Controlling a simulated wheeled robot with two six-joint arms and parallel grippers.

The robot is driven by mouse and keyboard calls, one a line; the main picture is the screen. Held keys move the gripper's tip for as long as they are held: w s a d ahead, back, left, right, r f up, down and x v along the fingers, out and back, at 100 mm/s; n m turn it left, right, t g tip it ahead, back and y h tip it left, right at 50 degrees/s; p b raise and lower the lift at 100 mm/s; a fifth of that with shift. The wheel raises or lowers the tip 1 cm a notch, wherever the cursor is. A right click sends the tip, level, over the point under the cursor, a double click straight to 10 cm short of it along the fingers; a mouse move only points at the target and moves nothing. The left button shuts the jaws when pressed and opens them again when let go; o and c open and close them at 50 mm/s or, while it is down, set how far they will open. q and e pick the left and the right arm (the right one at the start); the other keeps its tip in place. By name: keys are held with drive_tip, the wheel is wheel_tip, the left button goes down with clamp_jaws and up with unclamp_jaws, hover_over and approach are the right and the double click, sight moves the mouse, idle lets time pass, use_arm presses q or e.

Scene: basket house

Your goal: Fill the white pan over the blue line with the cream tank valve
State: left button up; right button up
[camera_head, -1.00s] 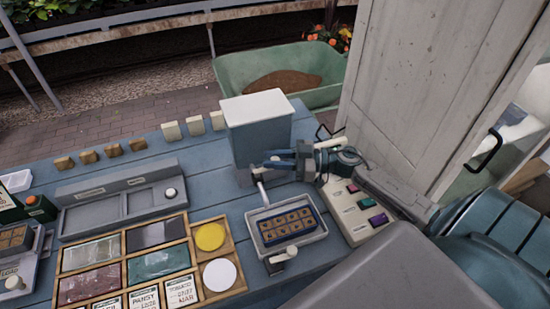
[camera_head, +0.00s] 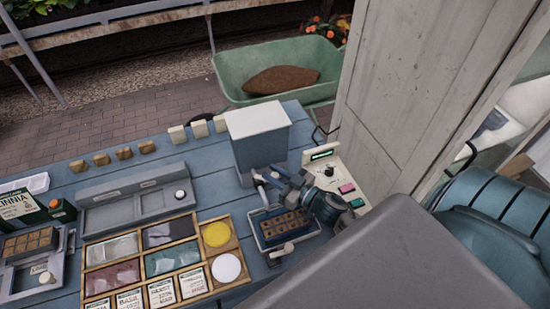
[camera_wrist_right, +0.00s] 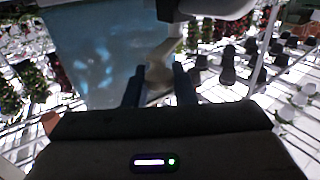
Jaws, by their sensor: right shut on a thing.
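The grey-blue tank (camera_head: 262,150) with a white lid stands at the table's back edge. Its pale valve and spout (camera_head: 258,178) are at the lower front, partly behind my right gripper. My right gripper (camera_head: 275,175) reaches in from the right. In the right wrist view its fingers (camera_wrist_right: 158,88) are shut on the cream valve (camera_wrist_right: 163,62). The white pan (camera_head: 256,232) sits below the spout and holds a blue tray of brown blocks (camera_head: 285,224). My arm covers its right side. I cannot make out a blue line or water in it. My left gripper is not in view.
A pale-knobbed lever (camera_head: 288,248) is in front of the pan. A wooden seed box (camera_head: 232,240) stands close on the left. The cabinet door (camera_head: 420,90) stands at the right.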

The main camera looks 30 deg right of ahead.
drive_tip(key=shift+s+a+m+h, duration=0.2)
drive_tip(key=shift+m+h, duration=0.3)
drive_tip(key=shift+h, duration=0.3)
drive_tip(key=o, duration=0.9)
drive_tip(key=shift+o, duration=0.2)
